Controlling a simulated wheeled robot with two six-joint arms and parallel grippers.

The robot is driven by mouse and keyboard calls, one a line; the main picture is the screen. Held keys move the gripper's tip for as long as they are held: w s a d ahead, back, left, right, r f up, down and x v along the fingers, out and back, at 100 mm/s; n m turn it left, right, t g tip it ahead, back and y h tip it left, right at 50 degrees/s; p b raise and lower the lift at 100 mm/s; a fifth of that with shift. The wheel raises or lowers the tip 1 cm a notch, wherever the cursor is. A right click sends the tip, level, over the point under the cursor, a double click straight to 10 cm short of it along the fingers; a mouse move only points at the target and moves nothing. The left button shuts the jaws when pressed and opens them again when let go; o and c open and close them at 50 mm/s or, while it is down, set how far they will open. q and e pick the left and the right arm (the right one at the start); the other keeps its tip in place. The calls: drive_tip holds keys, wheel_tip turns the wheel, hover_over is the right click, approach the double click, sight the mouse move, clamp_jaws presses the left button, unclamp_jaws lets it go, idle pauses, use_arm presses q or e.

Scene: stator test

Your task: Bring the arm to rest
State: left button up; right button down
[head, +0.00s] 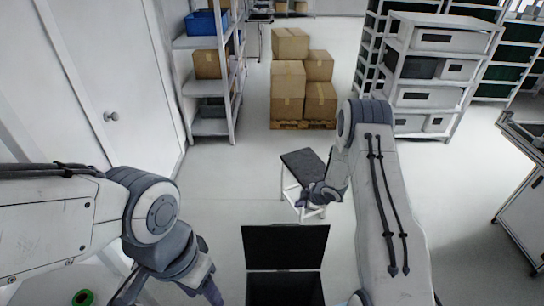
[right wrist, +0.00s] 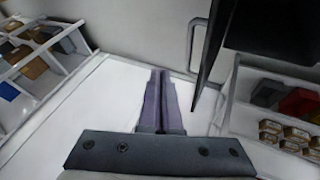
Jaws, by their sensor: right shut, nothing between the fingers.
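My right arm reaches forward in the head view, and its gripper (head: 303,202) hangs in front of a small dark-topped stool. In the right wrist view the two purple-grey fingers (right wrist: 159,75) lie side by side, shut with nothing between them. My left arm comes in from the left in the head view, bent down at the grey wrist. Its gripper (head: 208,288) is near the bottom edge and partly out of frame, so its jaw opening cannot be made out.
A dark open-lidded box (head: 285,247) stands at bottom centre, near the stool (head: 303,163). Cardboard boxes (head: 289,80) sit on a pallet beyond. Shelving (head: 210,127) stands left and right. A green ring (head: 83,297) lies bottom left. The right wrist view shows bins (right wrist: 298,103) and small boxes (right wrist: 270,130).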

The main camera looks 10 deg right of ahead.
drive_tip(key=s+a+r+m+g+h+b, duration=0.1)
drive_tip(key=s+a+r+m+h+b, duration=0.1)
drive_tip(key=s+a+r+b, duration=0.4)
drive_tip(key=s+a+r+m+g+h+b, duration=0.1)
drive_tip(key=s+a+r+m+b, duration=0.15)
drive_tip(key=a+r, duration=0.6)
drive_tip(key=s+a+r+m+g+b, duration=0.1)
drive_tip(key=s+a+g+b, duration=0.1)
drive_tip(key=s, duration=1.2)
drive_tip(key=s+a+r+m+g+y+b, duration=0.1)
drive_tip(key=s+a, duration=0.4)
drive_tip(key=s, duration=0.9)
drive_tip(key=shift+g+b, duration=0.6)
drive_tip(key=shift+b, duration=0.35)
drive_tip(key=shift+s+a, duration=0.1)
